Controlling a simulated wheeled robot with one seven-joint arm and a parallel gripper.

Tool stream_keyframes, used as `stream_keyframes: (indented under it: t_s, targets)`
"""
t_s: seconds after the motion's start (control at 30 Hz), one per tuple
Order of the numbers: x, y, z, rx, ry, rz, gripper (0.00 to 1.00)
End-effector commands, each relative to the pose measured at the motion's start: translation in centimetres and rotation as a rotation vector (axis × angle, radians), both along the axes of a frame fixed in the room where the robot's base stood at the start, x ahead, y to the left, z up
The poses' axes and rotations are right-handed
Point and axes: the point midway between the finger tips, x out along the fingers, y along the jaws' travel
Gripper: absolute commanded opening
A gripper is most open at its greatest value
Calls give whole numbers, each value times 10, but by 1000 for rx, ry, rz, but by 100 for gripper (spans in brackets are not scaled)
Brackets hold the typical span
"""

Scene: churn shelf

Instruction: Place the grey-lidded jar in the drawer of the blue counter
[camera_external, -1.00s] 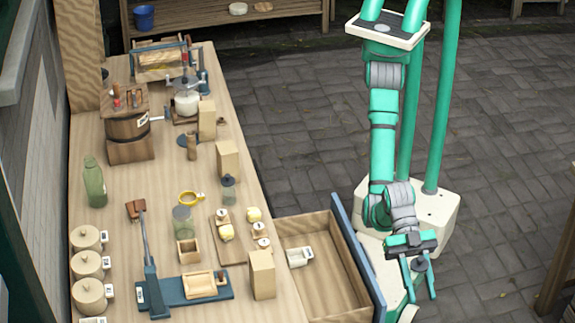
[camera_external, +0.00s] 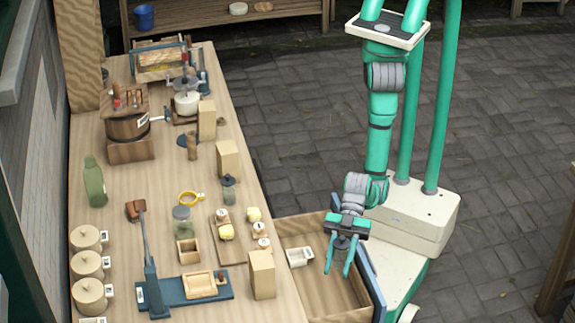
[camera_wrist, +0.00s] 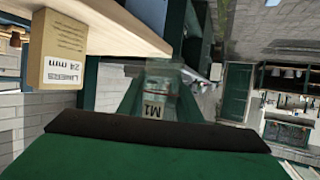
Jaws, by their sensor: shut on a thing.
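A glass jar with a dark grey lid (camera_external: 341,243) is between the fingers of my gripper (camera_external: 339,262). In the wrist view the see-through jar (camera_wrist: 158,92) carries a label reading M1. My gripper is shut on it. The drawer (camera_external: 330,282) stands pulled out from the right side of the counter (camera_external: 130,235), with a blue front panel (camera_external: 376,290). In the external view the gripper and jar appear above the drawer's right part. Their height above its floor is hard to tell. The jar's lower part is unclear.
A small white labelled tub (camera_external: 299,257) sits in the drawer's back left. A tan box (camera_external: 262,275) stands at the counter edge beside the drawer. Other jars (camera_external: 229,188) (camera_external: 182,220) stand on the counter. The drawer's middle looks clear.

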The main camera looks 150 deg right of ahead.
Motion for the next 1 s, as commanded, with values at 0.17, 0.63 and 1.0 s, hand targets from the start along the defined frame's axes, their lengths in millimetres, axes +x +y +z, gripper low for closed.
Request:
stream_keyframes:
  t_s: [0.17, 0.63, 1.0]
  targets:
    - [-19, -77, 1, -2, -1, -97, 6]
    - [-70, -133, -37, -7, 4, -61, 6]
    - [-98, -115, -81, -6, 5, 80, 6]
